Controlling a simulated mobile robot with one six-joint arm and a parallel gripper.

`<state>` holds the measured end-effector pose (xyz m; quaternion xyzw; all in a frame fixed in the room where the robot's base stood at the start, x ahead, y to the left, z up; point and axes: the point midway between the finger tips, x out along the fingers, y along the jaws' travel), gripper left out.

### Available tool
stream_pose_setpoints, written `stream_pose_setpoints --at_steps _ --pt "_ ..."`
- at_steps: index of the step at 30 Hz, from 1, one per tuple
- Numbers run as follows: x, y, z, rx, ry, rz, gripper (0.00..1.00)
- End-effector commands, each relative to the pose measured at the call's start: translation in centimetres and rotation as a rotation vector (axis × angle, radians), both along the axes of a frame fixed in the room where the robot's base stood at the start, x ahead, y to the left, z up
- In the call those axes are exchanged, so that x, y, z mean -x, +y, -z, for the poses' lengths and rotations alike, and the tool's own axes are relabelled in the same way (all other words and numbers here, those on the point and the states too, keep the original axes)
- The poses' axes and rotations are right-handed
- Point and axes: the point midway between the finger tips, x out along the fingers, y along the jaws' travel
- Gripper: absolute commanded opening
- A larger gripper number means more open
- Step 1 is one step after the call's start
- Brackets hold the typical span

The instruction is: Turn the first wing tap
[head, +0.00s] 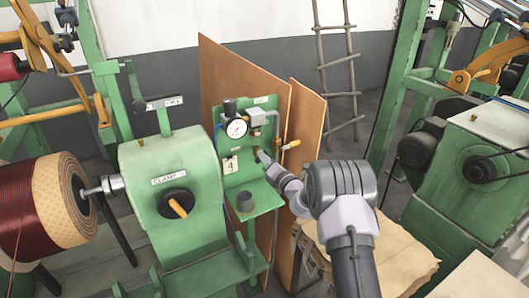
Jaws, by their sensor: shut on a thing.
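A green panel (232,180) stands mid-scene with a round pressure gauge (236,128), a grey box (257,117) and thin pipes. My arm reaches in from the lower right. My gripper (262,157) is at the panel's right side, below the grey box, shut on a small part there. This part sits where the pipe comes down and I take it to be the first wing tap; the gripper and wrist mostly hide it, so its wings and angle cannot be made out. A yellow handle (291,145) shows just right of the gripper, apart from it.
Brown boards (305,110) stand behind; a ladder (338,70) leans at the wall.

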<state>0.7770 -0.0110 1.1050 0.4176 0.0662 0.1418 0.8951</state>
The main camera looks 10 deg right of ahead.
Motion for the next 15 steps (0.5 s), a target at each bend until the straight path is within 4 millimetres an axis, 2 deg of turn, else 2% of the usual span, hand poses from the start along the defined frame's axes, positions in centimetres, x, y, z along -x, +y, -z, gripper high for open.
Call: stream_pose_setpoints --at_steps 15 --pt "-0.03 -0.12 0.11 -0.434 0.143 0.000 0.00"
